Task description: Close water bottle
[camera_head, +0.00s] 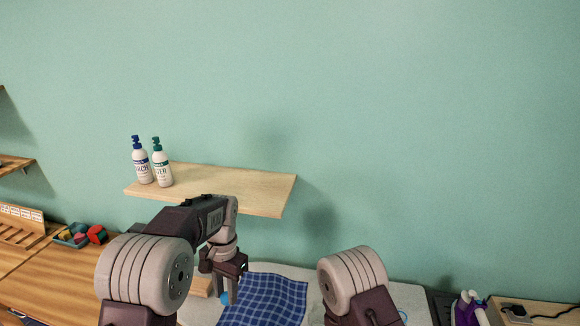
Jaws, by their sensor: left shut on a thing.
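My left gripper (226,283) points down beside a blue checked cloth, low in the middle of the view. It is shut on a small blue thing (224,298), of which only a bit shows below the fingers. I cannot tell whether this is part of the water bottle; no whole water bottle shows clearly. My right arm shows at the lower right of the middle, but its gripper is out of view.
Two white pump bottles (162,168) stand on a wooden wall shelf (250,192). The blue checked cloth (265,300) lies on a pale surface. A purple and white object (466,309) is at the right. Coloured spools (97,234) lie on the wooden table (62,290) at left.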

